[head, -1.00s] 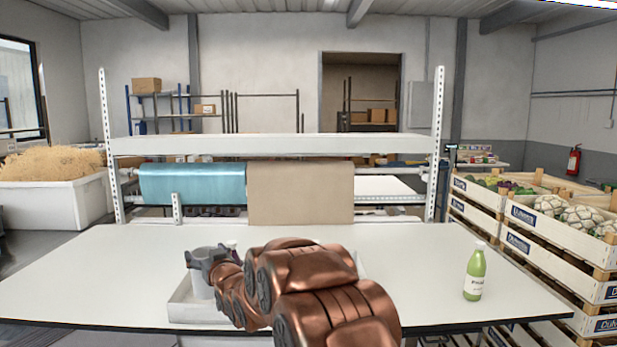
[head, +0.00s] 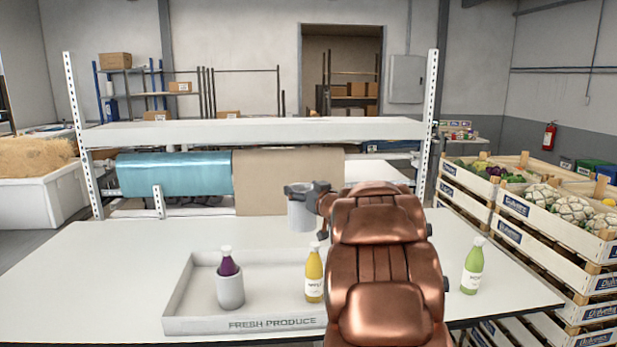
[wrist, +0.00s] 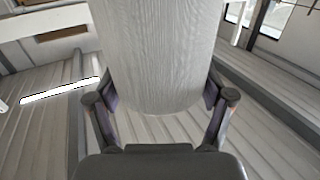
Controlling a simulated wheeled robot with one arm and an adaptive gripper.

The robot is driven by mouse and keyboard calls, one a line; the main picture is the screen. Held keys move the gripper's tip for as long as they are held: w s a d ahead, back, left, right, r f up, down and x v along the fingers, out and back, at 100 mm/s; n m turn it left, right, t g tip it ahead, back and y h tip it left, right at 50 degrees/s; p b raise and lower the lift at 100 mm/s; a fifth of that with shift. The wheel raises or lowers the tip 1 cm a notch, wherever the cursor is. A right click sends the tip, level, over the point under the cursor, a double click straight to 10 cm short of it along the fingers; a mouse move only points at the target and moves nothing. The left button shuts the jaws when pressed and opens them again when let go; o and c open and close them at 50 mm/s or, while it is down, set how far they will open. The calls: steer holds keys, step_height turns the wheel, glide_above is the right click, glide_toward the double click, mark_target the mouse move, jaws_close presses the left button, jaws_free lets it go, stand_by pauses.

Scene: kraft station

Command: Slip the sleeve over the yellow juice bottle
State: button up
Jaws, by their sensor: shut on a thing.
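My gripper (head: 304,188) is shut on a light grey sleeve (head: 302,213) near its top rim. The sleeve is upright and, in the head view, appears above and beyond the yellow bottle, apart from it. In the wrist view the sleeve (wrist: 158,55) fills the space between the two fingers. The yellow juice bottle (head: 314,279) stands upright, without a sleeve, in the right part of a white tray (head: 190,325); my arm covers the tray's right end. I cannot tell the sleeve's exact height above the table.
A purple bottle (head: 228,266) stands in the tray inside a grey sleeve (head: 230,292). A green bottle (head: 472,268) stands on the table (head: 95,270) at the right. Stacked produce crates (head: 525,235) are beyond the right edge. A rack with rolls (head: 290,180) is at the back.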

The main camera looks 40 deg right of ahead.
steer(key=s+d, duration=0.1)
steer(key=d, duration=0.2)
steer(key=b, duration=0.6)
glide_above(318, 262)
steer(key=x, duration=0.2)
steer(key=shift+f, duration=2.5)
steer(key=shift+h, duration=0.3)
steer(key=shift+f+b, duration=4.45)
steer(key=shift+f, duration=4.55)
steer(key=o, duration=0.6)
step_height(318, 262, up, 10)
